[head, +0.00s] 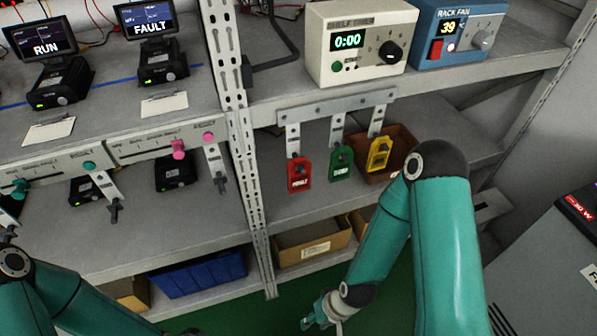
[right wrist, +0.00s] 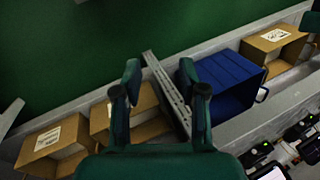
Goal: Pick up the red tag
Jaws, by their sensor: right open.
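The red tag (head: 299,176) hangs from a hook on the left of the grey tag rail (head: 336,105), under the middle shelf in the head view. A green tag (head: 341,163) and a yellow tag (head: 379,155) hang to its right. My right gripper (head: 322,313) is low at the bottom of the head view, below and apart from the red tag. In the right wrist view its two fingers (right wrist: 160,82) are spread with nothing between them. The red tag is not seen in the right wrist view. My left arm enters at lower left, and its gripper is out of frame.
A brown bin (head: 390,162) sits behind the yellow tag. A cardboard box (head: 313,243) and a blue bin (head: 198,273) stand on the lower shelf. A perforated upright (head: 240,150) is left of the red tag. A shelf timer (head: 361,42) stands above.

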